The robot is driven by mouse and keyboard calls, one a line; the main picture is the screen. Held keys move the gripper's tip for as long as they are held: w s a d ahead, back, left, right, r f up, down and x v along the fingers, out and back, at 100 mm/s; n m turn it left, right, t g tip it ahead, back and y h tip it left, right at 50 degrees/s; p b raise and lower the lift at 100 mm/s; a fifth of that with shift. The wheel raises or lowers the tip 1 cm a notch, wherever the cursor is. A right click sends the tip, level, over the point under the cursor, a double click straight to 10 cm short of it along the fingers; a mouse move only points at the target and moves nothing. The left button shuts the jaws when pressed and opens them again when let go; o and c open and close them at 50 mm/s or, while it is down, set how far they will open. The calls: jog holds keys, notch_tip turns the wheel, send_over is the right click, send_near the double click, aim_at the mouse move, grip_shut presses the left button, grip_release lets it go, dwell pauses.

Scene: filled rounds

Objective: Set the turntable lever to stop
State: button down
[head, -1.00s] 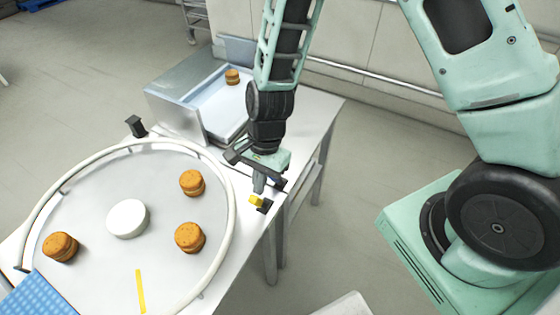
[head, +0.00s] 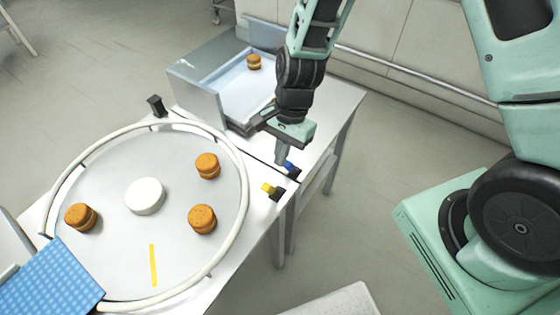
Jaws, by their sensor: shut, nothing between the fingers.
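The round grey turntable (head: 110,175) has a white hub (head: 145,196) and a pale rail around it. A small yellow lever (head: 268,187) on a black base sits at the table edge, right of the turntable. A blue lever (head: 291,168) on a dark base is just behind it, near the tray. My gripper (head: 281,158) points down, shut and empty, just left of the blue lever and behind the yellow one. Whether it touches the blue lever I cannot tell. No lever label is readable.
Several filled rounds are in view, one of them (head: 202,218) on the turntable and another (head: 254,62) in the metal-sided tray (head: 225,85). A blue textured mat (head: 50,285) lies at the front left. A black post (head: 156,106) stands behind the rail.

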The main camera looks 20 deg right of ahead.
notch_tip(320, 180, up, 8)
jog(key=a+b, duration=0.1)
jog(key=shift+s+r, duration=0.15)
jog(key=shift+s, duration=0.3)
jog(key=shift+a, duration=0.1)
jog(key=s+r+n+t+h+b, duration=0.1)
jog(key=s+n+b, duration=0.2)
jog(key=s+n, duration=0.4)
jog(key=s+r+n+h+b, duration=0.1)
jog(key=s+r+n+b, duration=0.1)
jog(key=s+n, duration=0.6)
jog(key=n, duration=0.3)
jog(key=shift+d+r+t+b, duration=0.2)
jog(key=shift+r+t+b, duration=0.05)
jog(key=shift+t+b, duration=0.15)
